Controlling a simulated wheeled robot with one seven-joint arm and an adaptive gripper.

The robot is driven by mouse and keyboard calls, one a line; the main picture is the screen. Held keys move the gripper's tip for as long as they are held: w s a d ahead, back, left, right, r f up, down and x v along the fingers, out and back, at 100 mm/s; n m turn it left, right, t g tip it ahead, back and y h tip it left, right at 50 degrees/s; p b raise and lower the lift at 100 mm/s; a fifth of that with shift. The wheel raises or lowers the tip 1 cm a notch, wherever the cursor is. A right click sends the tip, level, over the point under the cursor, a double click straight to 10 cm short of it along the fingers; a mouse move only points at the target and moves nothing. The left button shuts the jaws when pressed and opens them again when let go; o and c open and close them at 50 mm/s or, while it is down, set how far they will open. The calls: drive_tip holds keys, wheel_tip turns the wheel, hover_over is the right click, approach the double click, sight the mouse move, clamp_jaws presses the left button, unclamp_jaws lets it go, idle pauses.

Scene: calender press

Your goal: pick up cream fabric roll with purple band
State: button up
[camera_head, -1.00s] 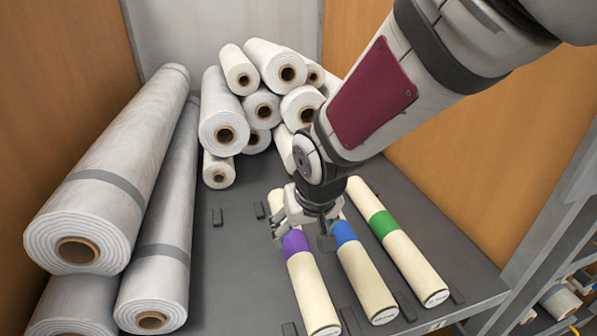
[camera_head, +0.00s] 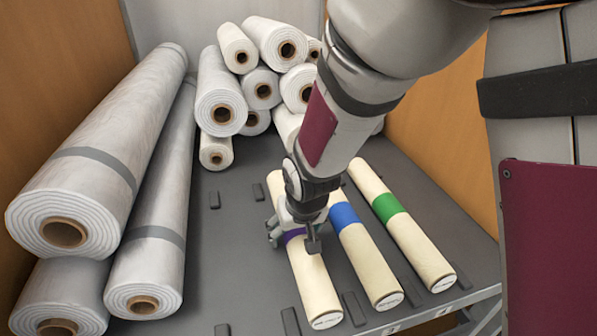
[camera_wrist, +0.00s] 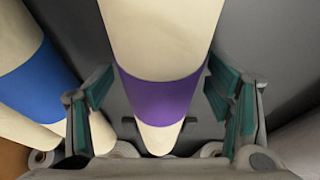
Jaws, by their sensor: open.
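The cream fabric roll with a purple band (camera_head: 310,277) lies on the grey shelf, leftmost of three cream rolls. My gripper (camera_head: 290,228) is at its purple band and hides part of it in the head view. In the wrist view, the purple band (camera_wrist: 160,98) runs between the two teal-padded fingers of my gripper (camera_wrist: 162,98). The fingers are open, one on each side of the roll, with a visible gap at the right finger and a gap at the left. The roll rests on the shelf.
A blue-banded cream roll (camera_head: 368,265) lies close to the right, then a green-banded one (camera_head: 415,245). Large grey-white rolls (camera_head: 100,150) are stacked at the left. White rolls (camera_head: 222,105) are piled at the back. Small dark blocks (camera_head: 355,308) sit on the shelf (camera_head: 225,270).

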drive_tip(key=c, duration=1.6)
